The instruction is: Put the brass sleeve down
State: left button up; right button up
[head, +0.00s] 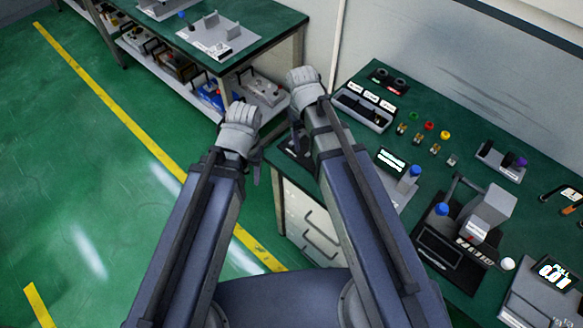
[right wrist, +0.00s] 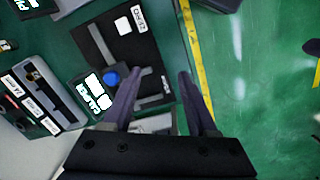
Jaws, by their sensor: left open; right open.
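Several small brass-coloured pieces stand in a row on the green bench in the head view, one of them (head: 418,138) near the coloured knobs. I cannot tell which, if any, is the brass sleeve. My right gripper (head: 297,140) is at the bench's near left corner. The right wrist view shows its two dark fingers (right wrist: 163,75) apart, with nothing between them, above a black pad (right wrist: 100,45) with a white label. My left gripper (head: 254,172) is open and seems empty, left of the bench edge over the floor; its fingertips are partly hidden.
A grey slotted tray (head: 364,108) with white labels lies on the bench near the right arm. A small display (head: 391,161), a blue-capped item (head: 415,171) and a grey device (head: 485,213) stand nearer me. Another bench (head: 255,45) is at the back left. Green floor (head: 80,190) is clear on the left.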

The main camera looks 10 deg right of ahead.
jog(key=s+a, duration=0.5)
jog(key=s, duration=0.4)
jog(key=shift+s+a+n, duration=0.2)
jog(key=shift+a+n, duration=0.15)
jog(key=shift+n, duration=0.05)
notch_tip(320, 180, down, 3)
jog(key=b, duration=0.3)
